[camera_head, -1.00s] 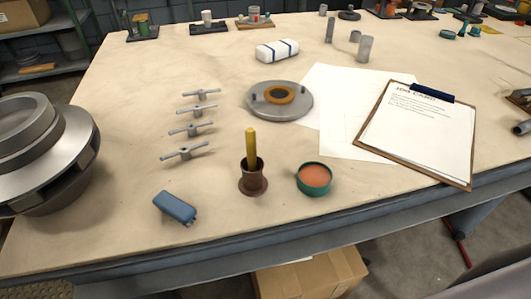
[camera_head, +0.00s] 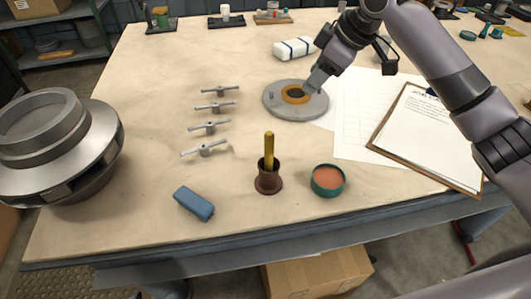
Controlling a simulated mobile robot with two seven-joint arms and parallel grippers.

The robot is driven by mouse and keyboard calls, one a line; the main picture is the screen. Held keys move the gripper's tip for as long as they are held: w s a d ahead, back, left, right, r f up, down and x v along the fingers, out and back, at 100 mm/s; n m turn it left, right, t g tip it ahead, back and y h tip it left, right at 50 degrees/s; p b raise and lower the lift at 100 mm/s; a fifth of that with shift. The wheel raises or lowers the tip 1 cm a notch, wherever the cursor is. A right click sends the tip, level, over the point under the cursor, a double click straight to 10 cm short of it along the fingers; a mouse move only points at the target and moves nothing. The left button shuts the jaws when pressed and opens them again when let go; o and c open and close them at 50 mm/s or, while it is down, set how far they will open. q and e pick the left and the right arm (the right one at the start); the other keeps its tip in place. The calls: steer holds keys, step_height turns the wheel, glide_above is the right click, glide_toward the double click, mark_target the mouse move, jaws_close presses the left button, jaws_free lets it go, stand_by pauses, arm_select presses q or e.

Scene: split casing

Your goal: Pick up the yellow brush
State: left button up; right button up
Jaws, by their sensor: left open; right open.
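The yellow brush (camera_head: 269,146) stands upright in a small brown cup (camera_head: 268,181) near the front of the workbench, with its lower end hidden inside the cup. My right arm reaches in from the right edge. My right gripper (camera_head: 317,80) is open and empty, and in the picture it overlaps the back right of the grey metal disc (camera_head: 278,107) with its orange ring. It is above and to the right of the brush, well apart from it. I cannot tell its height above the disc. My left gripper is not in view.
A green-rimmed tin (camera_head: 328,180) stands just right of the cup. A blue block (camera_head: 194,203) lies to its left, and several T-shaped metal handles (camera_head: 209,127) lie behind. A large grey impeller (camera_head: 55,145) is at far left. A clipboard (camera_head: 424,140) lies under my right arm.

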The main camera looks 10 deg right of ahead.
mark_target(270, 132)
steer(key=s+a+n+g+h, duration=0.1)
steer(key=s+a+n, duration=0.1)
steer(key=a+n, duration=0.1)
steer(key=s+a+f+n+g+h, duration=0.1)
steer(key=s+a+n, duration=0.2)
steer(key=a+n, duration=0.1)
steer(key=s+a+f+n+g+h, duration=0.1)
steer(key=s+a+n+g, duration=0.1)
steer(key=a+n, duration=0.1)
steer(key=shift+s+a+f+n+p, duration=0.15)
steer(key=shift+s+a+n+p, duration=0.25)
steer(key=shift+a, duration=0.15)
steer(key=shift+s+a+f+h, duration=0.1)
steer(key=shift+s+f+h, duration=0.1)
steer(key=shift+h, duration=0.2)
steer(key=shift+n, duration=0.3)
steer(key=shift+s+a+f, duration=0.1)
steer(key=shift+s+f, duration=0.05)
steer(key=shift+f, duration=3.35)
jaws_close()
